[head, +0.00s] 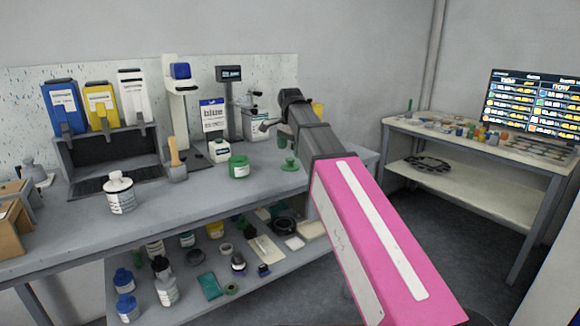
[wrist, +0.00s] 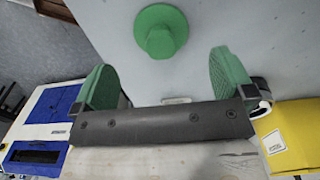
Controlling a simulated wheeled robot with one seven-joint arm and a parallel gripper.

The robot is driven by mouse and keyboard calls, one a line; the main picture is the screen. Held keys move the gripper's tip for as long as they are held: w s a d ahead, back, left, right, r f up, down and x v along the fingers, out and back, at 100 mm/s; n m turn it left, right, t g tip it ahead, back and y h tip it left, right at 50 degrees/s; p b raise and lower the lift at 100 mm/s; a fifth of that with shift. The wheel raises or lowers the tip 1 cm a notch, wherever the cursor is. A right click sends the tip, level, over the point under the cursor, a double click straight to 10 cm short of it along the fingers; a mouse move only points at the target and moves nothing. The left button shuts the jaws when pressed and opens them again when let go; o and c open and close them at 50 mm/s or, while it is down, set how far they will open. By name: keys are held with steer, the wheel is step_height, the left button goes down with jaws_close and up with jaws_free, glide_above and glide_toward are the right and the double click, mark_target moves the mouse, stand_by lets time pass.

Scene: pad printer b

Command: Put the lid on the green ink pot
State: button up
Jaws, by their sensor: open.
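The green ink pot (head: 239,169) stands upright on the grey bench with a pale label on its front. Its lid, a green disc with a knob (head: 290,164), lies on the bench to the right of the pot, apart from it. In the wrist view the lid (wrist: 160,30) lies knob up, beyond and between my fingertips. My gripper (wrist: 166,82) is open and empty, with green pads on both fingers. In the head view it hangs above and behind the lid, mostly hidden by my own wrist. The pot is not visible in the wrist view.
A white bottle (head: 219,151) stands behind the pot, and a brush (head: 176,165) stands to the left. A yellow object (wrist: 290,135) shows beside my right finger. The bench front around the pot is clear.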

mark_target(289, 159)
steer(key=shift+a+f, duration=0.15)
steer(key=shift+f, duration=2.6)
steer(key=c, duration=1)
